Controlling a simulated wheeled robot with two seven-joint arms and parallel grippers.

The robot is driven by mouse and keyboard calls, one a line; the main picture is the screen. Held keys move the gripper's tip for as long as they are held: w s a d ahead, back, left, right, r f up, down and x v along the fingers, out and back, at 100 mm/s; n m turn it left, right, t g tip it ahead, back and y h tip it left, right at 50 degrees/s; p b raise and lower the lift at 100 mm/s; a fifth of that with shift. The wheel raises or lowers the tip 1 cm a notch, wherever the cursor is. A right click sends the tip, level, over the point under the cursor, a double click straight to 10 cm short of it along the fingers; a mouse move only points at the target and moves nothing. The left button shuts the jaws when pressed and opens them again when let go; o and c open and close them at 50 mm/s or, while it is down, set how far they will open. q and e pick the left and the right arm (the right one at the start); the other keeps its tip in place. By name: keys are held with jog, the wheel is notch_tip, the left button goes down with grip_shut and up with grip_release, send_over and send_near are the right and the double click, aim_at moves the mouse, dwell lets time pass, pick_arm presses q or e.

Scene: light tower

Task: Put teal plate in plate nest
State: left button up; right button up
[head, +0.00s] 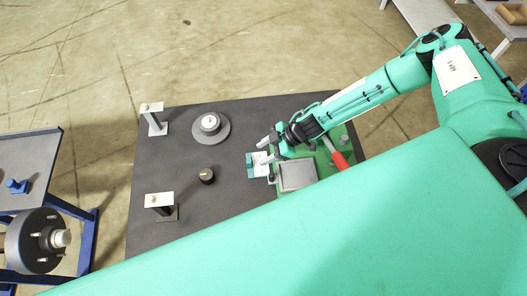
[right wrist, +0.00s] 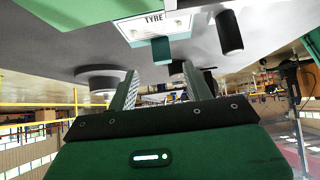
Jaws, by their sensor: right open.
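In the right wrist view the label on the teal plate (right wrist: 160,50) reads TYRE. A grey square recess (head: 297,176) on the green board looks like the plate nest; I cannot be sure. My right gripper (head: 264,151) is open over the teal plate's right part, and its fingers partly hide it. In the right wrist view my right gripper (right wrist: 159,76) has nothing between its fingers, and the plate shows beyond the fingertips. My left gripper is not in view.
On the dark table (head: 235,115) stand a grey disc with a white top (head: 210,123), a black knob (head: 206,175) and two brackets, (head: 153,120) and (head: 160,203). A red handle (head: 340,161) lies on the green board (head: 350,145). A blue-framed rack stands at left.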

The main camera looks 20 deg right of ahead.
aim_at(250, 160)
jog(key=shift+a+f, duration=0.35)
jog(key=shift+a, duration=0.3)
jog(key=p+x, duration=0.1)
jog(key=x, duration=0.4)
jog(key=shift+w, duration=0.1)
jog(key=shift+a+f+p, duration=0.3)
jog(key=shift+a+f, duration=0.05)
jog(key=shift+a, duration=0.05)
jog(key=shift+w+d, duration=0.1)
jog(key=c, duration=0.9)
grip_shut()
jog(key=shift+r, duration=0.2)
